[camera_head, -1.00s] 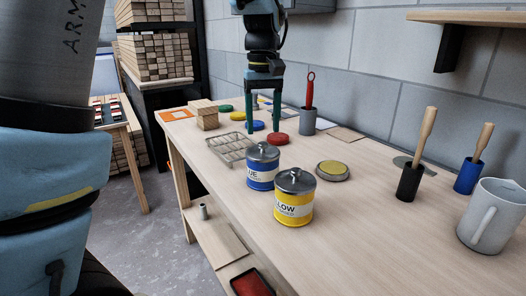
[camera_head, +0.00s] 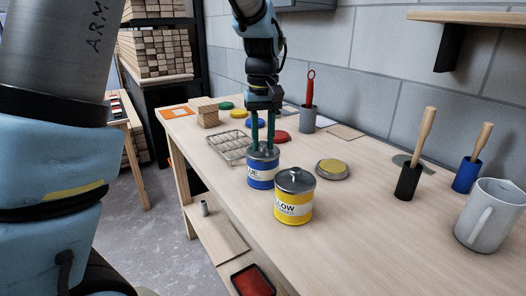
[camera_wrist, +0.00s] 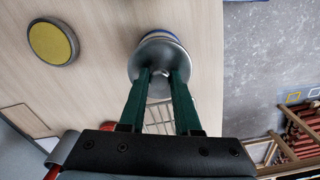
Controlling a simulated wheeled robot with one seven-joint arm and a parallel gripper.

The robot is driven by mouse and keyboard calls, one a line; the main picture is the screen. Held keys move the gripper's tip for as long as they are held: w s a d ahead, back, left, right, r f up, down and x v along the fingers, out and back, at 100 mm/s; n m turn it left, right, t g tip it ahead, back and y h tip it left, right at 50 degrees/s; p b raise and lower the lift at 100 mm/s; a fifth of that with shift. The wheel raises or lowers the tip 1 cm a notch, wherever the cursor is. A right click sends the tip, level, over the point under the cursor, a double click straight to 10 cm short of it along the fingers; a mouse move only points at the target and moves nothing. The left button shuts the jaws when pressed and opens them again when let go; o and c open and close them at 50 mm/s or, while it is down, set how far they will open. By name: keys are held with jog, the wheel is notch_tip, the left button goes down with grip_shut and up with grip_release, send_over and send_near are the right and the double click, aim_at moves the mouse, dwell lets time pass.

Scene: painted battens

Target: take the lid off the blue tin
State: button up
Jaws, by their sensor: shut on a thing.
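The blue tin (camera_head: 261,175) stands upright on the workbench, with a white label band. Its grey metal lid (camera_head: 252,157) is on top of it. In the wrist view the lid (camera_wrist: 150,55) shows as a grey disc over the tin's blue edge (camera_wrist: 172,37). My gripper (camera_head: 263,150) is above the tin, with its two green fingers pointing down onto the lid's middle. In the wrist view the gripper (camera_wrist: 160,74) is shut on the lid's small knob, which shows between the fingertips.
A yellow tin (camera_head: 294,205) with a knobbed lid stands close in front, to the right. A round tin with a yellow top (camera_head: 332,168) lies to the right. A wire rack (camera_head: 228,146) is at the left.

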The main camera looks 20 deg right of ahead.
grip_shut()
